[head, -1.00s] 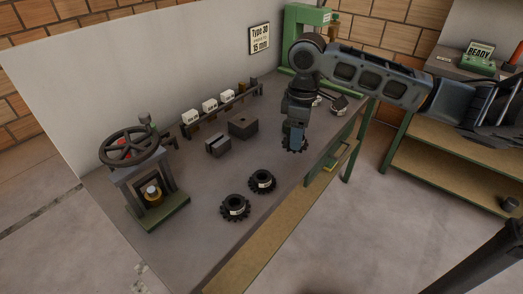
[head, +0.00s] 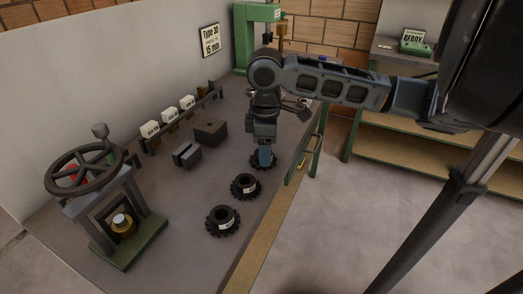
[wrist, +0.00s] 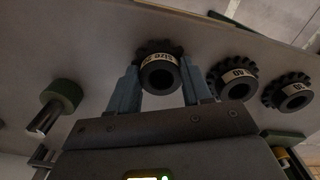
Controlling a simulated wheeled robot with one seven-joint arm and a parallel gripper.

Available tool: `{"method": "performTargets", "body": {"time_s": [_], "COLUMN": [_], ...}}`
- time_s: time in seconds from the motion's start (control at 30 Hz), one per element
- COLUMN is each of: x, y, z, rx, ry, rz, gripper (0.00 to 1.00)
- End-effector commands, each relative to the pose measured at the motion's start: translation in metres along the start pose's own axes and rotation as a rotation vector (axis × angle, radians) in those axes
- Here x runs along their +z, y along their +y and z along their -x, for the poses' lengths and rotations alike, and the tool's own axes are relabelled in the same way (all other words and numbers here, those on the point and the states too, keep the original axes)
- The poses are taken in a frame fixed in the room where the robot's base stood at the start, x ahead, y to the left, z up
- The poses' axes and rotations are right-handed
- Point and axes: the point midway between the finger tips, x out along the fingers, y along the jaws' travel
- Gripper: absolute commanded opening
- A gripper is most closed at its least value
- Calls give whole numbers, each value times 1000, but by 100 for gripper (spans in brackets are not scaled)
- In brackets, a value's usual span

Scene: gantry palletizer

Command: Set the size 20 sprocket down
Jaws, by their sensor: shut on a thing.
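The size 20 sprocket (wrist: 157,68) is a dark toothed ring with a pale label, only partly readable in the wrist view. My gripper (wrist: 160,88) is shut on it, one blue-grey finger at each side of its hub. In the head view, my gripper (head: 264,156) points down over the bench, and the held sprocket (head: 254,163) shows beneath it, at or just above the bench top. I cannot tell whether it touches. Two similar sprockets, one nearer (head: 245,187) and one nearest (head: 222,221), lie flat on the bench in a rough row with it.
The grey bench (head: 185,205) has bare room left of the sprockets. Dark blocks (head: 211,131) and a rack with white labels (head: 170,115) stand behind. A handwheel press (head: 105,205) is at left, a green machine (head: 244,40) at the far end.

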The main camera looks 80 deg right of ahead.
Motion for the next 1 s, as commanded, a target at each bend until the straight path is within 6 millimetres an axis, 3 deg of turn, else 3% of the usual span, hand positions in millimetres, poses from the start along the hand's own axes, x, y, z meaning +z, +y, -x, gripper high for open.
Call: {"method": "performTargets", "body": {"time_s": [0.2, 0.23, 0.47, 0.77, 1.0], "x": [0, 0, 0, 0, -1], "y": [0, 0, 0, 0, 1], "z": [-4, -4, -3, -1, 29], "rx": [0, 0, 0, 0, 3], "ry": [0, 0, 0, 0, 2], "rz": [0, 0, 0, 0, 2], "gripper": [11, 51, 73, 74, 74]}}
